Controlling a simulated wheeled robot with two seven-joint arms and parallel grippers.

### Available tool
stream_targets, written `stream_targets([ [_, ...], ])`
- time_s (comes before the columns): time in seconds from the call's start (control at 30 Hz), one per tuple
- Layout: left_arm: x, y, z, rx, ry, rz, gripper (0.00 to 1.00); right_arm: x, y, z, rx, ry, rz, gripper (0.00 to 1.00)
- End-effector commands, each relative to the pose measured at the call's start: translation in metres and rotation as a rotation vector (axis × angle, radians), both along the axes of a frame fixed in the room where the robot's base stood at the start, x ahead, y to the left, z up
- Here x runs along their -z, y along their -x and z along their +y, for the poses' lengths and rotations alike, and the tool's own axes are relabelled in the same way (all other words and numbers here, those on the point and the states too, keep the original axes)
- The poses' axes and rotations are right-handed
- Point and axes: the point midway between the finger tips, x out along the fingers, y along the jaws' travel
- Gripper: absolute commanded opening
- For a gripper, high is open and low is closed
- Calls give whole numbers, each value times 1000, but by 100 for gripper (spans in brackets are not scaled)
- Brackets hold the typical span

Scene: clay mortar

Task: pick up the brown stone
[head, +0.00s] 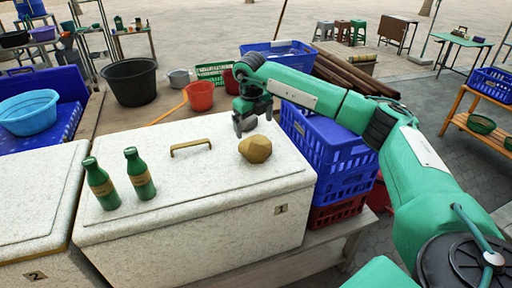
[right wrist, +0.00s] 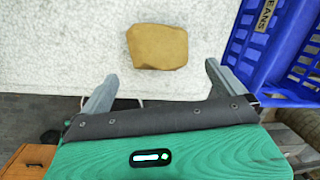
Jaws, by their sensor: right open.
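The brown stone (head: 255,149) sits on the right part of the white speckled cooler lid marked 1 (head: 225,183). In the right wrist view the stone (right wrist: 157,46) lies just beyond and between the two fingertips. My right gripper (head: 245,122) is open and empty, at the far side of the stone in the head view. Its spread fingers also show in the right wrist view (right wrist: 160,78). I cannot tell how high the fingers are above the lid. My left gripper is not in view.
Two green bottles (head: 139,174) and a brass handle (head: 190,147) are on the lid, left of the stone. Blue crates (head: 325,150) stand close against the cooler's right side. A second cooler marked 2 (head: 40,200) is at the left. The lid's front is clear.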

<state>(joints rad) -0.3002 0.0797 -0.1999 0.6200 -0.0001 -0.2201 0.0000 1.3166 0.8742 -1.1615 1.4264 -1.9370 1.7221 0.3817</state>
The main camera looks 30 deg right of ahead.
Motion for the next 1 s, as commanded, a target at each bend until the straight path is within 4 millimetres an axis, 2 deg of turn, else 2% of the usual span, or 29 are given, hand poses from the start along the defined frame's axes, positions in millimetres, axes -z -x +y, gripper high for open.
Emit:
stream_targets([
  [0.03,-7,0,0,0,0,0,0,9,-1,-2,2,0,5,100],
  [0.23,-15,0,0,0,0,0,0,42,-5,-5,-1,-3,1,100],
  [0.47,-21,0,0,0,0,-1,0,57,-6,-7,-2,-2,0,100],
  [0.63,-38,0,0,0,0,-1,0,76,-6,-11,-1,-3,3,100],
  [0.8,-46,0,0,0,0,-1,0,99,-8,-13,-1,-3,1,100],
  [1.0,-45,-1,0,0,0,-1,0,105,-10,-14,-3,-3,-2,100],
])
